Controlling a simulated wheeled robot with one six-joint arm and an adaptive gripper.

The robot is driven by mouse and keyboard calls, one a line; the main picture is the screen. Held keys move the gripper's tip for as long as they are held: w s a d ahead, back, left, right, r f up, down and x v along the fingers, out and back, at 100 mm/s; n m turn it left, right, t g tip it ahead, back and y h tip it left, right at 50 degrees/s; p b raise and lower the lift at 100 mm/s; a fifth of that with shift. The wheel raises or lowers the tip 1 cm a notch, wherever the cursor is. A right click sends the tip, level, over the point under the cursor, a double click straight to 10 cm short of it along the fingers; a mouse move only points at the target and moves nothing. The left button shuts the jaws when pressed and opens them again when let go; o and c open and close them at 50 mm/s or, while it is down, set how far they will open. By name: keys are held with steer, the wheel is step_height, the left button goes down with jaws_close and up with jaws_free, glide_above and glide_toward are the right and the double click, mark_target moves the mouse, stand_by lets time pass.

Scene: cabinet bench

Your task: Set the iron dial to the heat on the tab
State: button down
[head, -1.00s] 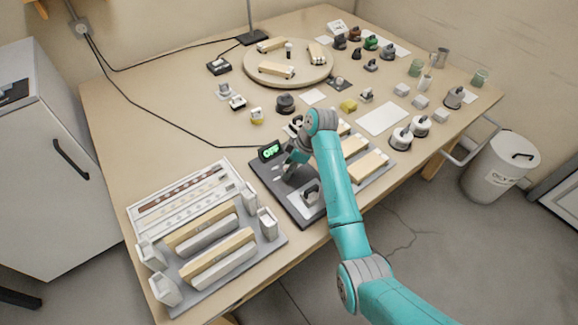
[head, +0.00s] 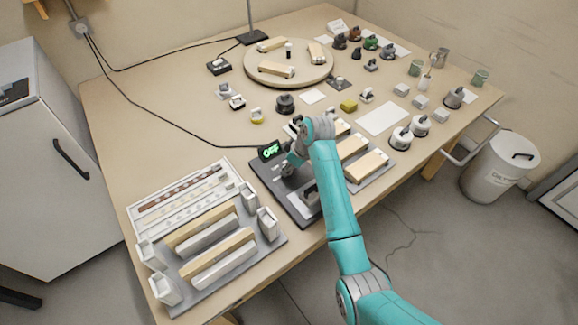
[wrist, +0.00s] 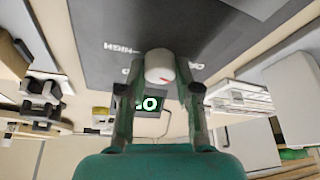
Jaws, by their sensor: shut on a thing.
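In the head view my gripper (head: 288,168) is low over the dark base plate (head: 264,183) and hides the dial. I cannot make out a heat tab.
A grey rack with cream-topped bars (head: 212,270) stands left of the plate. Wooden-topped blocks (head: 367,165) lie right of my arm. A round board (head: 288,50) and several small knobs stand farther back. Bare table lies to the left.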

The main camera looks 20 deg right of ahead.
steer(key=m+t+h, duration=0.1)
steer(key=m, duration=0.3)
steer(key=shift+a, duration=0.15)
steer(key=shift+m+h, duration=0.7)
steer(key=shift+m, duration=1)
steer(key=c, duration=0.8)
jaws_free()
steer(key=v, duration=1.2)
steer(key=shift+s, duration=0.1)
steer(key=shift+s, duration=0.1)
